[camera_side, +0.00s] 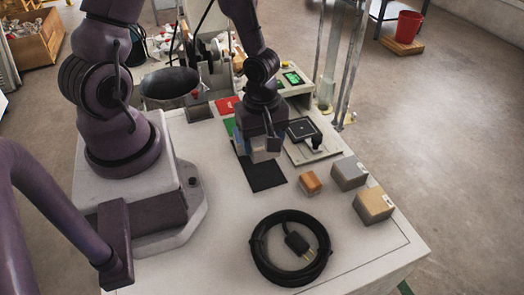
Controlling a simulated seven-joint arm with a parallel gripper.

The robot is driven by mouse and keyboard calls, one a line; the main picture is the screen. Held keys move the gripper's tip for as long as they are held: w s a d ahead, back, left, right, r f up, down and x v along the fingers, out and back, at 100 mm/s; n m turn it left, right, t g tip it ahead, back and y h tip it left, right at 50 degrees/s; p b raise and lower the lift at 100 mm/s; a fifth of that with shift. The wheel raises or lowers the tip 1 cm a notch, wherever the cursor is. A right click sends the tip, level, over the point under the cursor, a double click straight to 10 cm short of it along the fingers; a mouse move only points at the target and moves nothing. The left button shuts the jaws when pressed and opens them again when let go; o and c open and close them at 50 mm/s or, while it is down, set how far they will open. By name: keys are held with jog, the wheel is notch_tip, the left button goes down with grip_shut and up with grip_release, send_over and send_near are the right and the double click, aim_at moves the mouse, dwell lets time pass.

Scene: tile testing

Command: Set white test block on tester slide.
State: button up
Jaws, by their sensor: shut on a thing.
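My gripper (262,146) points down over the dark mat (268,178) in the middle of the table. It is shut on a pale block, which I take for the white test block (259,156); the fingers hide much of it. Whether the block touches the mat or hangs just above it, I cannot tell. The tester slide (325,152), a light plate with a dark square pad and a black knob, is just right of my gripper. No block shows on its pad.
An orange-brown block (311,183), a grey block (349,173) and a tan block (373,205) stand on the right. A coiled black cable (262,262) lies in front. Metal posts (345,75) rise behind the slide. A dark bowl (168,84) is at back left. The right front tabletop is clear.

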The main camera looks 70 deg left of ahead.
notch_tip(320, 180, up, 2)
jog(key=shift+w+d+f, duration=0.1)
jog(key=shift+w+f, duration=0.05)
jog(key=shift+w, duration=0.05)
jog(key=w+a+f+n, duration=0.1)
jog(key=w+a, duration=0.3)
jog(key=w, duration=0.5)
jog(key=m, duration=0.1)
send_near(301, 128)
jog(key=shift+w, duration=0.1)
jog(key=shift+f, duration=3)
jog(key=shift+f, duration=0.25)
jog(key=o, duration=1.3)
jog(key=shift+o, duration=0.3)
